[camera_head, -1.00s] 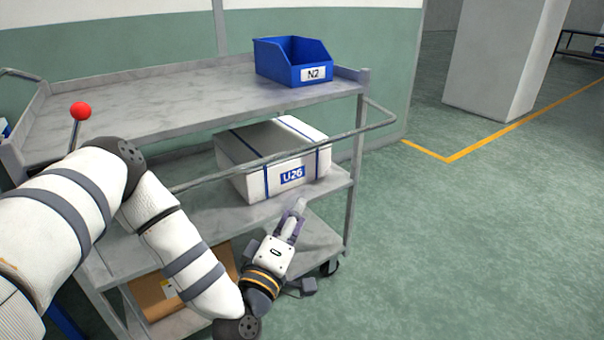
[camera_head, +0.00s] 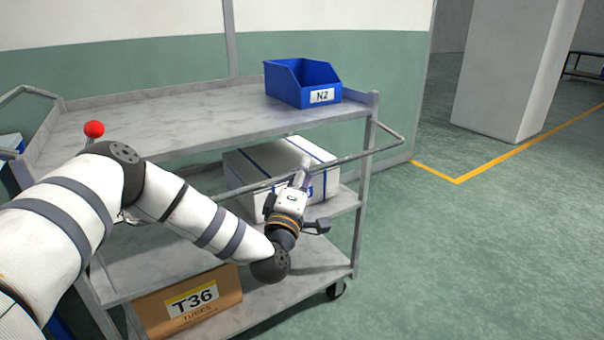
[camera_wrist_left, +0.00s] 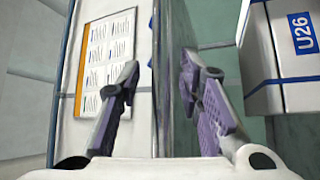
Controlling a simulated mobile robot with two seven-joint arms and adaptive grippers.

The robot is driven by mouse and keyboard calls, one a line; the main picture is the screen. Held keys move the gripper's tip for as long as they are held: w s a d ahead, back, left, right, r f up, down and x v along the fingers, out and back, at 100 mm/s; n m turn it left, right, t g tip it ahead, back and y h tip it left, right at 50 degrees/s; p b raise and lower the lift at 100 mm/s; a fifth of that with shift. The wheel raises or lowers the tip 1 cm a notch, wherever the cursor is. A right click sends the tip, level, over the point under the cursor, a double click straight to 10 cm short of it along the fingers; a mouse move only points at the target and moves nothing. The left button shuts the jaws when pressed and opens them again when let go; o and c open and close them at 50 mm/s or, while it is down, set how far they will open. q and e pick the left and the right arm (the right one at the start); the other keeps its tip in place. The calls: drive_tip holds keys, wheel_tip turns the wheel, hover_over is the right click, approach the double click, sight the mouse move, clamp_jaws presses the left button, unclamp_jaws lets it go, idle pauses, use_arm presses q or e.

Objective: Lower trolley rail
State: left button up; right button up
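The grey trolley (camera_head: 160,112) has three shelves. A grey tube rail (camera_head: 362,152) runs along its near side below the top shelf and bends at the right corner. My left gripper (camera_head: 303,177) is at the rail, in front of the white box. In the left wrist view its purple-padded fingers (camera_wrist_left: 162,98) stand apart. A grey upright strip shows between and beyond them; I cannot tell whether it is the rail or a shelf edge, or whether the fingers touch it. A red-knobbed lever (camera_head: 94,129) stands at the trolley's left. My right gripper is out of view.
A blue bin N2 (camera_head: 303,84) sits on the top shelf. The white, blue-strapped box U26 (camera_head: 255,165) is on the middle shelf, also in the left wrist view (camera_wrist_left: 272,62). Floor to the right is clear.

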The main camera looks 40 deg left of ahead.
use_arm(q)
clamp_jaws()
wheel_tip(320, 180, up, 4)
drive_tip(key=n+p, duration=0.1)
drive_tip(key=p, duration=0.1)
drive_tip(key=shift+d+f+g+p, duration=0.1)
drive_tip(key=shift+f+g+p, duration=0.1)
drive_tip(key=shift+g+p, duration=0.15)
drive_tip(key=shift+f, duration=0.35)
unclamp_jaws()
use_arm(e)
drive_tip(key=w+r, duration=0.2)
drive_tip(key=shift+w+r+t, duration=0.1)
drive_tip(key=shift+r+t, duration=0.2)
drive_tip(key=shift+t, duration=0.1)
use_arm(q)
drive_tip(key=v, duration=1.2)
drive_tip(key=shift+s, duration=0.15)
